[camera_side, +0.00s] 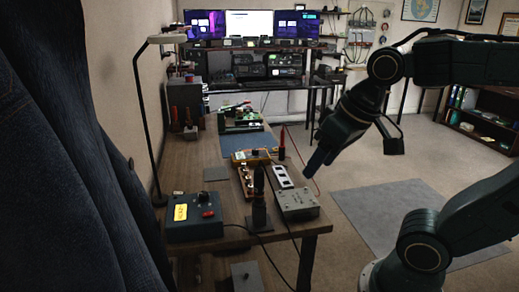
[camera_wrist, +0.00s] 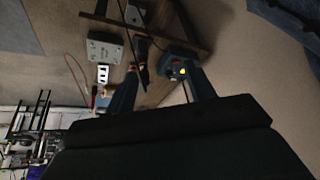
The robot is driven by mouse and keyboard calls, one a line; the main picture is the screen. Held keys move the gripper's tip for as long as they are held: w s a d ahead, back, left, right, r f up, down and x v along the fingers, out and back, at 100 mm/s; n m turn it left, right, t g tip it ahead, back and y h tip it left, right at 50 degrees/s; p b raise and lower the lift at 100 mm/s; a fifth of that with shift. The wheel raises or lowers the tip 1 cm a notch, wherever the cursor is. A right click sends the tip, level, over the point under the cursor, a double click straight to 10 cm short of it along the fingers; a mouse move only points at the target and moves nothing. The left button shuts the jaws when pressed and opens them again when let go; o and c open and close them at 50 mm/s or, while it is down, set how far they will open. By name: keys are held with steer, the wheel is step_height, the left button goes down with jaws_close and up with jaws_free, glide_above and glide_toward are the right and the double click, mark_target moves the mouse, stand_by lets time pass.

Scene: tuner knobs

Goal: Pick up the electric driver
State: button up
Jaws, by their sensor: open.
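A dark, upright tool that looks like the electric driver (camera_side: 259,188) stands on a small black base near the front edge of the desk, with a cable running down from it. My gripper (camera_side: 316,163) is to its right and higher, above the right edge of the desk, apart from it and empty. In the wrist view my open gripper (camera_wrist: 162,70) shows two separated fingers with nothing between them. A dark narrow shape near the left finger may be the driver, but it is too dim to tell.
A blue box (camera_side: 194,217) with a yellow label and a grey metal box (camera_side: 296,203) flank the driver. A lamp (camera_side: 147,120) stands at the desk's left edge. A red-handled tool (camera_side: 281,143) stands farther back. Open floor lies right of the desk.

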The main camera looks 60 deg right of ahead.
steer(key=w+d+m+g, duration=0.35)
steer(key=w+m, duration=0.35)
steer(key=w, duration=0.4)
steer(key=m+g, duration=0.2)
steer(key=m, duration=0.5)
glide_above(259, 169)
steer(key=shift+t, duration=0.25)
step_height(259, 169, down, 5)
steer(key=shift+s+f, duration=0.1)
steer(key=shift+f, duration=0.05)
steer(key=shift+d+f, duration=0.15)
steer(key=shift+f, duration=0.1)
steer(key=shift+f, duration=4.2)
steer(key=shift+f, duration=2.6)
